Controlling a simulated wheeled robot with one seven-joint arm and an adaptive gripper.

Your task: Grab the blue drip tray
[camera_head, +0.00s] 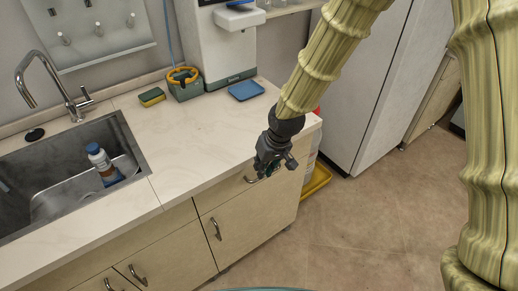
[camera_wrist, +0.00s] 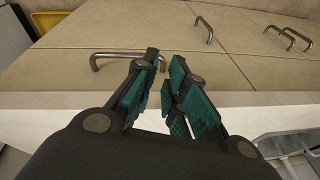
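The blue drip tray (camera_head: 246,90) is a small, flat, rounded tray. It lies on the countertop in front of the white machine, near the back right of the counter. My gripper (camera_head: 262,174) is at the counter's front right edge, in front of the drawer fronts, well below the tray in the head view and apart from it. In the wrist view, the teal-padded fingers of my gripper (camera_wrist: 165,60) show a narrow gap with nothing held between them. The wrist view shows cabinet fronts and the counter edge; the tray is not in it.
The white machine (camera_head: 220,45) stands behind the tray. A green caddy with a yellow rim (camera_head: 185,84) and a sponge (camera_head: 152,97) sit to its left. The sink (camera_head: 60,170) holds a bottle (camera_head: 104,164). The counter in front of the tray is clear.

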